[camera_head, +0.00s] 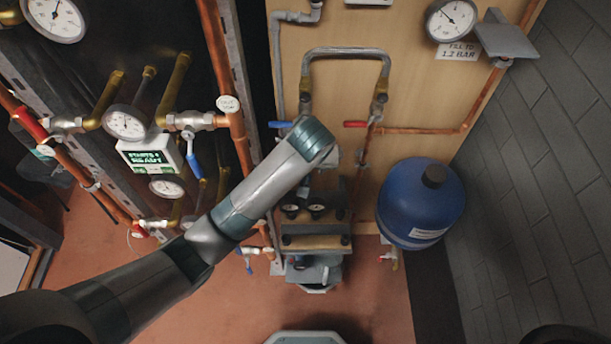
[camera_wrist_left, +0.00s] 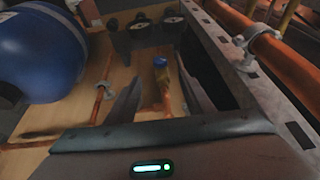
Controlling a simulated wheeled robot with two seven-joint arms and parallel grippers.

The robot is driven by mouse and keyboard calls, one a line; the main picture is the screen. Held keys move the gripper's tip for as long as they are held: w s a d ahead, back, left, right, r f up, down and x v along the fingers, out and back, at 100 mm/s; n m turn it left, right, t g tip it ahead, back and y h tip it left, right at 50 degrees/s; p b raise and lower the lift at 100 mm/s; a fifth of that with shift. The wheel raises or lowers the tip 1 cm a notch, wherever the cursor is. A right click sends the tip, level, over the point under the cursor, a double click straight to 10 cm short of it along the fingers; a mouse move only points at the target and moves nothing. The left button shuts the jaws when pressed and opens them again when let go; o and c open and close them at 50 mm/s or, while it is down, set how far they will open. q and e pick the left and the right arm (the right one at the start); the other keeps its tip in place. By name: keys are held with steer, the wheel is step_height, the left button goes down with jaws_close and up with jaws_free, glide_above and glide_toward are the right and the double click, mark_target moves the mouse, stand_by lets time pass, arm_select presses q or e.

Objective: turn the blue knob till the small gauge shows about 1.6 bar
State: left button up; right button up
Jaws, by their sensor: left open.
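The blue knob (camera_wrist_left: 160,62) sits on a brass-coloured fitting in the left wrist view. My left gripper (camera_wrist_left: 160,74) is open, with one dark finger on each side of the knob in the picture. I cannot tell whether the fingertips reach its depth or touch it. In the head view my left arm and wrist hide the gripper, and I cannot make out the knob there. A round gauge (camera_head: 450,19) hangs at upper right above a "FILL TO 1.2 BAR" sign (camera_head: 458,51). I cannot tell whether it is the small gauge, and its scale is too small to read. My right gripper is out of view.
A blue tank (camera_head: 421,203) stands right of the arm; it fills the upper left of the wrist view (camera_wrist_left: 42,52). Copper pipes, a blue lever (camera_head: 281,125) and a red lever (camera_head: 355,124) are near my wrist. More gauges (camera_head: 126,123) and valves crowd the left.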

arm_select(q)
steer(key=p+x, duration=0.2)
steer(key=x, duration=1.1)
steer(key=shift+f, duration=0.3)
steer(key=c, duration=1)
